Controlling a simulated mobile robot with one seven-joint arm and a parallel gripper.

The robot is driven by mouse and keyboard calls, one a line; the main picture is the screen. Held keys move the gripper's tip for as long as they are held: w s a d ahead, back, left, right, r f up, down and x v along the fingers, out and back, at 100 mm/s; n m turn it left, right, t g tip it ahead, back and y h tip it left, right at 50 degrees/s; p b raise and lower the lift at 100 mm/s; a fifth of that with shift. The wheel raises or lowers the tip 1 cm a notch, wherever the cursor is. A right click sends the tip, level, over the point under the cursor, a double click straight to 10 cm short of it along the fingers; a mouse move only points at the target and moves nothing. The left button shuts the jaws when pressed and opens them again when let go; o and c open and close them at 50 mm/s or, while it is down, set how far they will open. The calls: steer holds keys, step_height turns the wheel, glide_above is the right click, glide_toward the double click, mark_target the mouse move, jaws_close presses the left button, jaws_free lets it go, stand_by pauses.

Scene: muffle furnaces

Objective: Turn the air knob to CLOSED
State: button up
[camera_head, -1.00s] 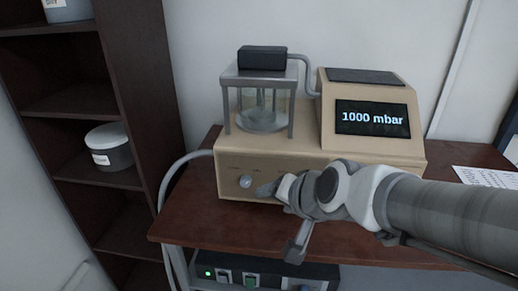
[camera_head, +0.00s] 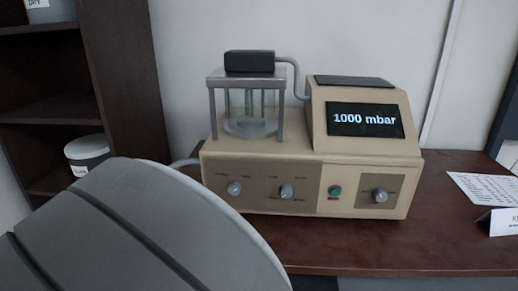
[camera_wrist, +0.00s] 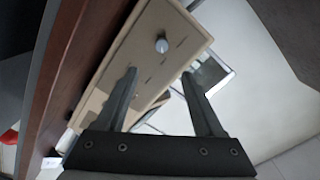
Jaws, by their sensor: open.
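The tan vacuum apparatus (camera_head: 310,205) stands on the table. Its front panel has a left knob (camera_head: 234,188), a second knob (camera_head: 286,191) and a right knob (camera_head: 380,195), all grey. Their labels are too small to read, so I cannot tell which is the air knob or how it is set. In the wrist view, my gripper (camera_wrist: 158,73) is open and empty, its two fingers apart and pointing toward the panel. One round grey knob (camera_wrist: 161,45) shows ahead, beyond the gap between the fingertips, apparently untouched. My gripper is outside the head view.
A green button (camera_head: 335,191) sits between the second and right knobs. The display (camera_head: 366,119) reads 1000 mbar. A glass chamber (camera_head: 250,115) stands on top at left.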

steer(key=w+d+b, duration=0.1)
steer(key=w+b, duration=0.1)
steer(key=w, duration=1.5)
steer(key=shift+d, duration=0.1)
jaws_close()
